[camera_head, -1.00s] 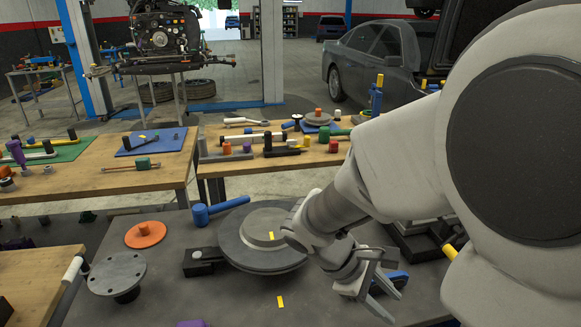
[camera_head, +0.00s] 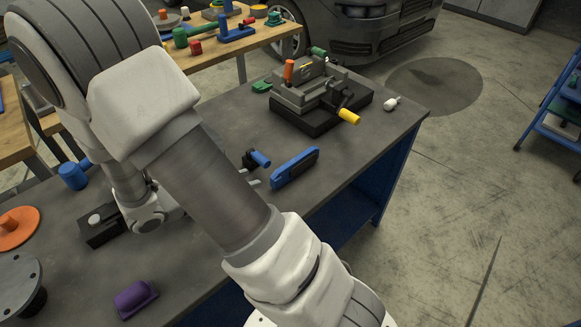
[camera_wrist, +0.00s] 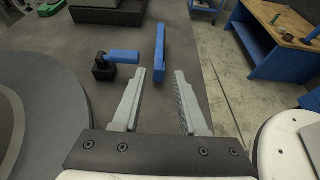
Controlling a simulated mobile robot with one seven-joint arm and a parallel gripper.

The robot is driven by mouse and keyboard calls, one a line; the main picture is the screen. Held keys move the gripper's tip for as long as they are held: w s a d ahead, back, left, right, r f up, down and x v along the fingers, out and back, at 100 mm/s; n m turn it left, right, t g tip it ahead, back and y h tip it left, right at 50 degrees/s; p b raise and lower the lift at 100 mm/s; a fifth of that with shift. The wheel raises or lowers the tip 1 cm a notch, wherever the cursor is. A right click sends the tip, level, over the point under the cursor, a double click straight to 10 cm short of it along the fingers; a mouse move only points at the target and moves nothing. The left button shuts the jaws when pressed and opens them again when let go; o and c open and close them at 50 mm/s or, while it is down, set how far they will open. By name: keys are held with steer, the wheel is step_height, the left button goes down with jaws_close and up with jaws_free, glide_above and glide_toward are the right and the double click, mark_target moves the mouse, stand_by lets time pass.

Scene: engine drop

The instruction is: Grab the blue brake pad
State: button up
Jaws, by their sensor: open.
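The blue brake pad (camera_head: 295,168) stands on edge on the grey workbench (camera_head: 225,108), near its right-hand edge, with a dark face towards the bench. In the wrist view the blue brake pad (camera_wrist: 161,52) is straight ahead, its near end in line with the gap between my fingertips. My gripper (camera_wrist: 160,80) is open with nothing held. In the head view my arm hides most of the gripper, and only a bit of finger shows left of the pad. I cannot tell how high the fingers are above the bench.
A black block with a blue handle (camera_head: 259,158) lies just left of the pad; it also shows in the wrist view (camera_wrist: 121,57). A vise (camera_head: 318,95) with a yellow handle stands farther back. A purple piece (camera_head: 135,297) lies at front left. Bare bench lies between pad and vise.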

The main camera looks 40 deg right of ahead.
mark_target(287, 166)
steer(key=b+x, duration=0.1)
steer(key=x, duration=0.9)
steer(key=shift+s+d+f+b, duration=0.1)
steer(key=shift+s+b, duration=0.05)
steer(key=shift+b, duration=0.2)
steer(key=shift+r+b+x, duration=0.1)
steer(key=shift+b+x, duration=0.2)
steer(key=shift+x, duration=1.15)
steer(key=shift+r+b+x, duration=0.15)
steer(key=shift+b+x, duration=0.1)
steer(key=shift+x, duration=1.25)
steer(key=shift+c, duration=0.3)
jaws_close()
